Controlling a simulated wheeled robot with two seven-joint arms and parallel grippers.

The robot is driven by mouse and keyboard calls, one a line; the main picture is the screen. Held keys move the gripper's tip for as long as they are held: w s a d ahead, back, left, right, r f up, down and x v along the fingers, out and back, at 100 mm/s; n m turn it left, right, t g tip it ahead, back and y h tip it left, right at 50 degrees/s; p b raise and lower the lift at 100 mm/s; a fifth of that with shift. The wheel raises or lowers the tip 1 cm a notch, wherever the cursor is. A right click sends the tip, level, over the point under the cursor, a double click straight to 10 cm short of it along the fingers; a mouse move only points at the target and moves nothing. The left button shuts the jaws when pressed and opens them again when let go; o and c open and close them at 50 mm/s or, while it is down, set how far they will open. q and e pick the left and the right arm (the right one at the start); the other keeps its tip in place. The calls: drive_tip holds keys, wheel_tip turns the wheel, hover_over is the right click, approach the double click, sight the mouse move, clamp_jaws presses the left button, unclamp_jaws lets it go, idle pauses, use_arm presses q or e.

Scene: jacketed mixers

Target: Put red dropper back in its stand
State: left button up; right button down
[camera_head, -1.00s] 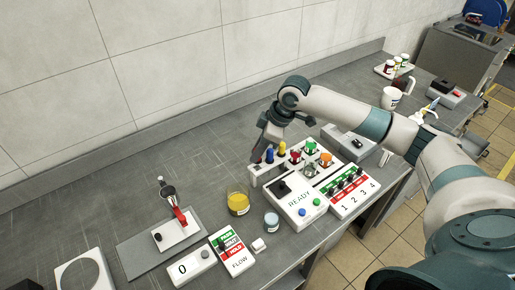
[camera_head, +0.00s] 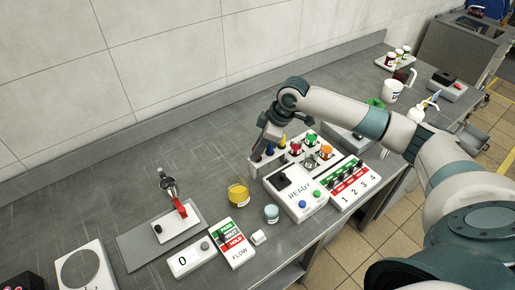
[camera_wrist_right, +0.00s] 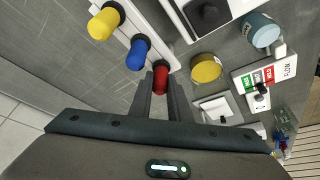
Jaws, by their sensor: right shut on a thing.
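The red dropper (camera_wrist_right: 161,80) has a red bulb and sits between the two dark fingers of my right gripper (camera_wrist_right: 160,88), which is shut on it. The white stand (camera_wrist_right: 122,30) holds a yellow dropper (camera_wrist_right: 104,23) and a blue dropper (camera_wrist_right: 138,54). The red dropper lines up with these two at the stand's end. Its lower part is hidden, so I cannot tell whether it is seated in the slot. In the head view my right gripper (camera_head: 258,152) points down at the stand's left end, beside the blue dropper (camera_head: 270,150). My left gripper is out of view.
A READY console (camera_head: 300,192) with coloured-top vessels stands just right of the stand. A beaker of yellow liquid (camera_head: 238,195) and a small pale-blue jar (camera_head: 271,213) are in front. A FLOW panel (camera_head: 232,242) lies nearer. The bench behind and left of the stand is clear.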

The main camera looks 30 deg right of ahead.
drive_tip(key=c, duration=1.1)
unclamp_jaws()
drive_tip(key=shift+r, duration=0.1)
drive_tip(key=shift+r+p, duration=2.9)
drive_tip(key=shift+p, duration=0.55)
drive_tip(key=shift+s+f, duration=0.1)
